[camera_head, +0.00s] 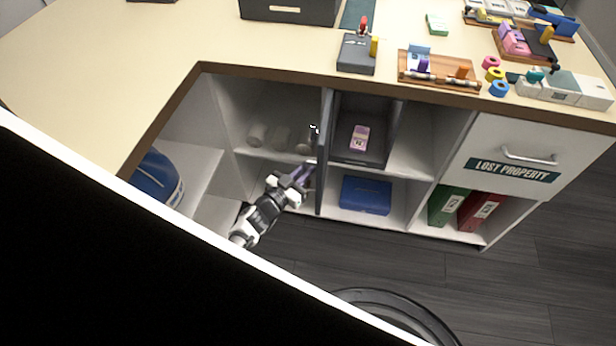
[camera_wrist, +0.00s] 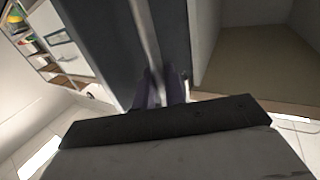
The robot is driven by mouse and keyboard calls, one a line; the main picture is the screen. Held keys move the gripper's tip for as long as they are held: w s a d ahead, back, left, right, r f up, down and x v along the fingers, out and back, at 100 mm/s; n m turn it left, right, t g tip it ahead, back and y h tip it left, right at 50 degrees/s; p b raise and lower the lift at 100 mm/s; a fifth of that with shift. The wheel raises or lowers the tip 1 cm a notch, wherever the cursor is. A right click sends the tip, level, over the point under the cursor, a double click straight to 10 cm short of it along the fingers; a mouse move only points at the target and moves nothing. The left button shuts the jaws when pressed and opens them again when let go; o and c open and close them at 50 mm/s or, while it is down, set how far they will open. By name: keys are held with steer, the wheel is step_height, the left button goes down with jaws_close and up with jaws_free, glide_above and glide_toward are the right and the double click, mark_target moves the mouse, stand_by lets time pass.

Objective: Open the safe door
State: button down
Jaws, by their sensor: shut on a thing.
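The safe (camera_head: 372,116) is a dark grey box in the upper middle compartment under the counter. Its door (camera_head: 322,185) stands swung out from the left side of the opening, seen nearly edge-on, and the inside shows. A pink item (camera_head: 360,137) is inside. My gripper (camera_head: 304,174) is at the left face of the door with its purple fingers pointing up at it. In the wrist view, the fingers (camera_wrist: 160,90) are shut on a pale strip of the door; whether this is its edge or handle I cannot tell.
Rolled pale items (camera_head: 281,138) lie on the shelf left of the door. A blue box (camera_head: 365,195) sits below the safe. A lost property drawer (camera_head: 512,158) and binders (camera_head: 447,205) are at right.

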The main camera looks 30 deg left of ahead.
steer(key=shift+w+r+h, duration=0.2)
steer(key=shift+r+h, duration=0.1)
steer(key=shift+r, duration=0.3)
steer(key=c, duration=1.6)
jaws_free()
steer(key=shift+o, duration=0.3)
steer(key=shift+f, duration=0.1)
steer(key=shift+s+a+f, duration=0.1)
